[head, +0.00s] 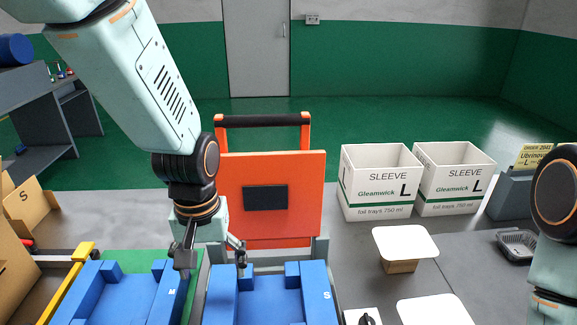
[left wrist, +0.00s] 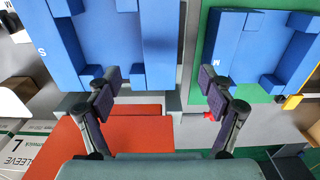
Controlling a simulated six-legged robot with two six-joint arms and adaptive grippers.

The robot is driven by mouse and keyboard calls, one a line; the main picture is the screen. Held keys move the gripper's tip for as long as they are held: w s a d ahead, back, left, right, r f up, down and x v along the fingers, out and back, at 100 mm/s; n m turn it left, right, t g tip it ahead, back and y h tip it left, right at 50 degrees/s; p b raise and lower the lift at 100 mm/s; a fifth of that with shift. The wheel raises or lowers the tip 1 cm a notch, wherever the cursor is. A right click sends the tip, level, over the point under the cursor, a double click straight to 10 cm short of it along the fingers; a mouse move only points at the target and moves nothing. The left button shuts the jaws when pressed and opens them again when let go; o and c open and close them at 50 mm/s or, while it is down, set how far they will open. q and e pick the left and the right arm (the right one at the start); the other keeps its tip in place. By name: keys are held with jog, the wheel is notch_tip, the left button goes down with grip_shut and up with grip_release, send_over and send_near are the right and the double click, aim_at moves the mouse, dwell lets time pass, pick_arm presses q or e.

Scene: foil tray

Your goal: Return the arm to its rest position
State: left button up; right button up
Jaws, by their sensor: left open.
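My left gripper (head: 211,260) hangs from the left arm, pointing down, in the lower left middle of the head view. Its fingers are spread and nothing is between them. It is over the gap between two blue fixtures, one marked M (head: 120,293) and one marked S (head: 270,298). In the left wrist view the open fingers (left wrist: 158,85) stand apart with the same fixtures beyond them. Part of my right arm shows at the right edge; its gripper is out of view.
An orange panel (head: 298,200) with a black handle stands just behind the left gripper. Two white SLEEVE boxes (head: 375,205) (head: 440,205) stand at right. Small white-topped stands (head: 405,242) are in front of them. Cardboard boxes (head: 35,210) are at far left.

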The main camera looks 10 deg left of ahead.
aim_at(221, 301)
pick_arm(q)
notch_tip(221, 301, down, 10)
jog(key=shift+s+f, duration=0.1)
jog(key=shift+r, duration=0.25)
jog(key=shift+r+p, duration=0.55)
jog(key=shift+p, duration=0.05)
jog(key=shift+f, duration=0.15)
jog(key=shift+f, duration=0.1)
